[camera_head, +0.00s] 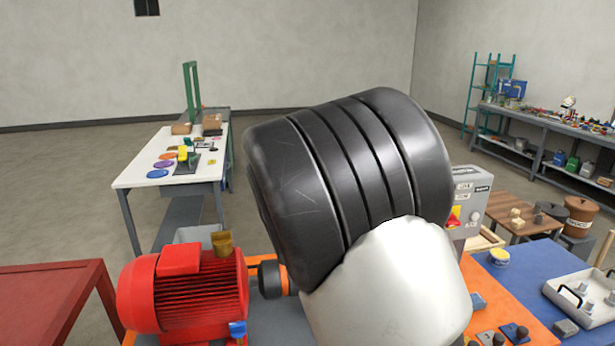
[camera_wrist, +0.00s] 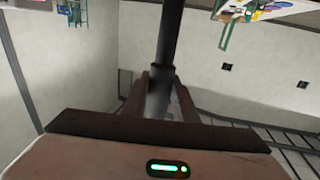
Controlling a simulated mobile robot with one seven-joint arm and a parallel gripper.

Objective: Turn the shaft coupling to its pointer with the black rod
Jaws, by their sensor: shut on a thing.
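In the wrist view my gripper (camera_wrist: 160,88) is shut on the black rod (camera_wrist: 171,35), which extends from between the fingers to the top edge of the picture. The rod's far end is out of view. In the head view a dark round part with an orange band (camera_head: 270,279) sits at the right of the red motor (camera_head: 186,292); it may be the shaft coupling, but my arm covers much of that area. I cannot make out the pointer. My gripper and the rod do not show in the head view.
My black and white arm link fills the middle of the head view. The skid has an orange top (camera_head: 484,300). A grey control box (camera_head: 474,195) stands behind it, and a blue surface (camera_head: 527,285) with a white tray (camera_head: 588,292) lies at right. A red table (camera_head: 45,300) is at left.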

